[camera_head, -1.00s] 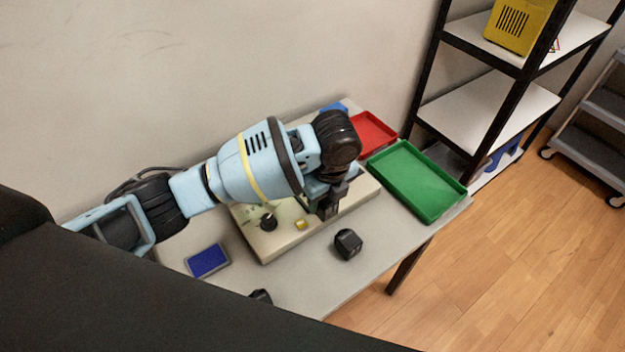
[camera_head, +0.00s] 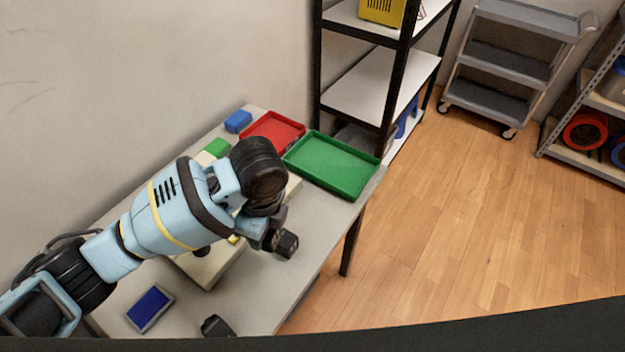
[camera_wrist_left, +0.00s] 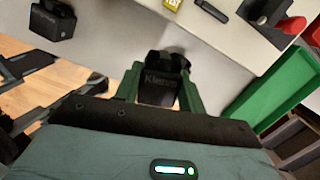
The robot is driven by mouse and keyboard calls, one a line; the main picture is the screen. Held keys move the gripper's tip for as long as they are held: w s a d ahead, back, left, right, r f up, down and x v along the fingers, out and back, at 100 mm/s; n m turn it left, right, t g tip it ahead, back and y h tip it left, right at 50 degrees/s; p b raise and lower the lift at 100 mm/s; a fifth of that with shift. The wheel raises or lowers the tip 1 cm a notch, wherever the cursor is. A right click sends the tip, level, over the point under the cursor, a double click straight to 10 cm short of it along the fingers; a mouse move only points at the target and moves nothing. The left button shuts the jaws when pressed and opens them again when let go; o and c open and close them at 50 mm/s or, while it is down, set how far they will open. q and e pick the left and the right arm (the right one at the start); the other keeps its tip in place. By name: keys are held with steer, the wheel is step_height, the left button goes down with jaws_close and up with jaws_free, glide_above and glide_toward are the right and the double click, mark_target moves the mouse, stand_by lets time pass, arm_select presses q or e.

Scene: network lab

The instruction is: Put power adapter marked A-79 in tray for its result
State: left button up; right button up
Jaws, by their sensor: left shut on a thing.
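My left gripper (camera_head: 268,230) is shut on a black power adapter (camera_head: 286,243), beside the front of a beige test unit. In the left wrist view the adapter (camera_wrist_left: 158,86) sits between the two green fingers (camera_wrist_left: 160,92); pale lettering shows, but no A-79 mark is readable. I cannot tell whether it touches the table. A second black adapter (camera_head: 216,326) lies at the near table edge and also shows in the left wrist view (camera_wrist_left: 52,20). A green tray (camera_head: 332,166) and a red tray (camera_head: 272,130) stand at the far end. My right gripper is not in view.
The beige test unit (camera_head: 205,268) is partly hidden by my left arm. A blue pad (camera_head: 150,308) lies near left, and a blue block (camera_head: 238,121) lies at the back. Bare table (camera_head: 315,225) lies between the held adapter and the green tray. A shelf rack (camera_head: 368,82) stands behind.

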arm_select(q)
steer(key=s+a+r+n+g, duration=0.1)
steer(key=s+a+r+n, duration=0.1)
steer(key=a+r+n, duration=0.2)
steer(key=s+a+r+n+g+h, duration=0.1)
steer(key=a+r+n, duration=0.3)
steer(key=a+n, duration=0.6)
steer(key=s+n, duration=0.1)
steer(key=n, duration=0.7)
steer(key=shift+s+n, duration=0.2)
steer(key=shift+n, duration=0.2)
steer(key=shift+d, duration=0.1)
